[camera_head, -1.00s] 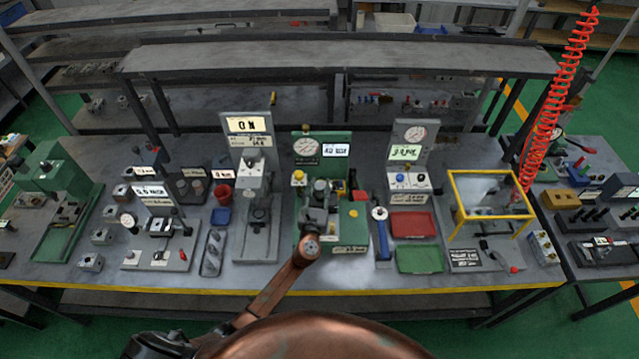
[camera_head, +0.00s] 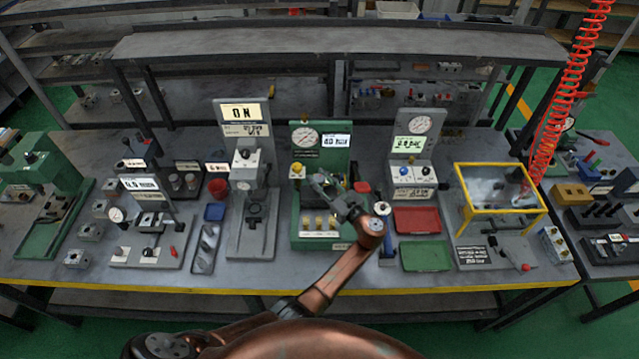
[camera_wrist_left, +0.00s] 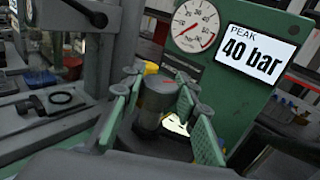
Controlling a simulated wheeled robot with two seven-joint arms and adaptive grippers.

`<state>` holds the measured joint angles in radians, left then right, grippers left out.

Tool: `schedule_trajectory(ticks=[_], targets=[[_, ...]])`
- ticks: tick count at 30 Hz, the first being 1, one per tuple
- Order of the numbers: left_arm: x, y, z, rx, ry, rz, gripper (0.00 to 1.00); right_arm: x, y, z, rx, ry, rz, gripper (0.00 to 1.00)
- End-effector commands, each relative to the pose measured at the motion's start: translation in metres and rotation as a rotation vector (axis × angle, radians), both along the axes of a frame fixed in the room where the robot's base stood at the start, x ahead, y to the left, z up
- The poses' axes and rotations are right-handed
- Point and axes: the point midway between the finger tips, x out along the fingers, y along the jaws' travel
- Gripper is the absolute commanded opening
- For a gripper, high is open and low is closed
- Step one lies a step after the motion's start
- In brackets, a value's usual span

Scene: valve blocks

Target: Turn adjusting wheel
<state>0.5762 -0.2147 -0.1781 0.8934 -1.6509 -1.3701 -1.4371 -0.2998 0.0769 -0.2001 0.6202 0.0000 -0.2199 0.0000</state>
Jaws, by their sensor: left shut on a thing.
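The green test stand (camera_head: 338,160) stands at the middle of the bench with a round dial gauge (camera_head: 305,137) and a display. In the left wrist view the display (camera_wrist_left: 258,52) reads PEAK 40 bar. My left gripper (camera_head: 322,186) reaches over the stand from the front right, its arm slanting up from below. In the left wrist view its green-padded fingers close around a grey round wheel (camera_wrist_left: 155,97) with a red mark on top. The fingers hide part of the wheel and the block under it. My right gripper is not in view.
A grey press stand (camera_head: 262,215) is close on the left. A red tray (camera_head: 417,220) and green tray (camera_head: 426,256) lie to the right, near a yellow-framed guard (camera_head: 498,213). A yellow knob (camera_head: 297,170) sits on the stand's left. Several brass pieces stand at its front.

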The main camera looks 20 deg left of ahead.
Motion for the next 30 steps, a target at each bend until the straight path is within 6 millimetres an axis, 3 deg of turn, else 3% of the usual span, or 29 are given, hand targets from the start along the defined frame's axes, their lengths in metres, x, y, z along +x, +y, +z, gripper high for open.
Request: schedule_trajectory(ticks=[6, 21, 22, 30], targets=[[0.0007, -0.0010, -0.0015, -0.001, 0.001, 0.056, 0.04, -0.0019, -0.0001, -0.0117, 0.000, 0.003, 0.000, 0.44], [0.0005, -0.0005, 0.0009, -0.001, -0.001, 0.072, 0.04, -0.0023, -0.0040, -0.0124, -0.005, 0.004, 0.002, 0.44], [0.0006, -0.0004, 0.0009, -0.001, -0.002, 0.072, 0.30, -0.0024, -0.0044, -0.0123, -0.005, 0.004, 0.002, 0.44], [0.0004, 0.0000, 0.0006, -0.001, -0.001, 0.073, 0.47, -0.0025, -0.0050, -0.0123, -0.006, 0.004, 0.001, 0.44]])
